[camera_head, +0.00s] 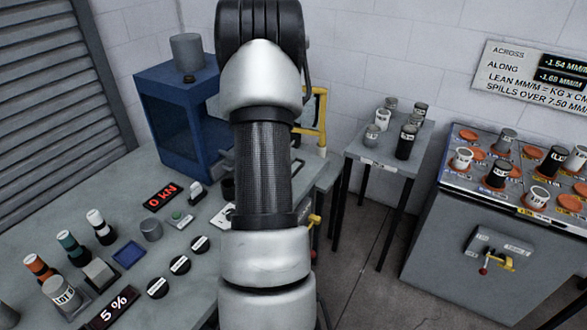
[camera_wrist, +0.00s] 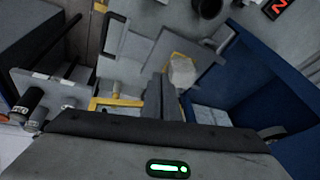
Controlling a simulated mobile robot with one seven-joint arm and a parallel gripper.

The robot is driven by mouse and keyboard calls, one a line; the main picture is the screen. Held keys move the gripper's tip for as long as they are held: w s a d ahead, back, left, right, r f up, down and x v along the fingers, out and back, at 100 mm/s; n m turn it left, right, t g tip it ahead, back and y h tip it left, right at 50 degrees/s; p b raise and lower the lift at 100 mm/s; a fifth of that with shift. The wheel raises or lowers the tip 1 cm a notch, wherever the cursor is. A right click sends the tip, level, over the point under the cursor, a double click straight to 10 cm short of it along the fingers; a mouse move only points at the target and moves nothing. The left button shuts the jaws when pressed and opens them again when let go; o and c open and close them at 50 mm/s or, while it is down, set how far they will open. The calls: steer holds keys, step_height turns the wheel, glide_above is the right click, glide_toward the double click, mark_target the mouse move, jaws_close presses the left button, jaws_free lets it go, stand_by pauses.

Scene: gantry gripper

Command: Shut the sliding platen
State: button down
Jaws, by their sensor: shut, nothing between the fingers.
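The blue press (camera_head: 178,110) stands at the back left in the head view. It also fills the right of the wrist view (camera_wrist: 243,75). A grey sliding plate, which looks like the platen (camera_wrist: 197,50), lies beside the press opening in the wrist view; I cannot tell how far out it is. A yellow bar (camera_head: 322,118) stands just right of my arm in the head view and shows as a yellow bracket (camera_wrist: 108,102) in the wrist view. My gripper (camera_wrist: 165,88) is shut and empty, close to a pale block (camera_wrist: 182,72); contact is unclear. My arm hides it in the head view.
A grey bench (camera_head: 60,225) at the left holds bottles, buttons and displays reading 0 kN and 5 %. A small table (camera_head: 372,158) with several jars stands right of my arm. A grey cabinet (camera_head: 470,235) with weights stands at the right. Open floor lies between.

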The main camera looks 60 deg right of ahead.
steer(key=s+a+f+m+t+h+b, duration=0.1)
steer(key=s+t+b, duration=0.1)
steer(key=s, duration=0.5)
steer(key=s+a+f+m+t+b, duration=0.1)
steer(key=s+a+b, duration=0.15)
steer(key=s, duration=0.45)
steer(key=b+x, duration=0.2)
steer(key=x, duration=0.8)
steer(key=shift+d, duration=0.45)
steer(key=w, duration=2.4)
steer(key=shift+a, duration=0.1)
steer(key=shift+r, duration=0.1)
